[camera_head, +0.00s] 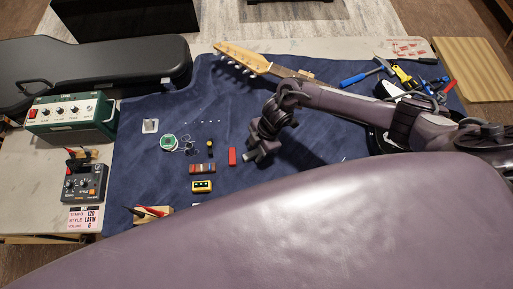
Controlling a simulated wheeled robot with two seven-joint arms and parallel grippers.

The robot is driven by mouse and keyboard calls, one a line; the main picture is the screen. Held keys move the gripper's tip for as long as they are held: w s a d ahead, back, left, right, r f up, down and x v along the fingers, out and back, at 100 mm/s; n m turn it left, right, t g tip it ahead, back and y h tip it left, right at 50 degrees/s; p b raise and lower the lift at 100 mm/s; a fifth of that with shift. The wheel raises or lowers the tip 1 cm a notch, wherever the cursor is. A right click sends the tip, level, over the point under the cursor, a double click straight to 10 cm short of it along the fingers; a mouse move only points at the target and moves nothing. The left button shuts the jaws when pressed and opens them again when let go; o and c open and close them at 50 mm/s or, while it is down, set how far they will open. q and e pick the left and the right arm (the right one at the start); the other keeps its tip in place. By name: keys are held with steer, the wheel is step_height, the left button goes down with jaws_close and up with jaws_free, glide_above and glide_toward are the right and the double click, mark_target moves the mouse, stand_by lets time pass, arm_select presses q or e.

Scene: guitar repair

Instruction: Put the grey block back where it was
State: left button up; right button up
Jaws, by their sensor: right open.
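A small light grey square piece (150,126) lies on the left part of the dark blue mat (140,180); it looks like the grey block, though it is too small to be sure. My right gripper (257,157) is above the middle of the mat, well to the right of the grey piece and apart from it. It is open, and I see nothing held in it. My left gripper is not in view.
A wire spool (169,142) sits by the grey piece.

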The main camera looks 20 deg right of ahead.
steer(key=shift+r, duration=0.1)
steer(key=v, duration=1.2)
steer(key=shift+b, duration=0.35)
steer(key=shift+s, duration=0.1)
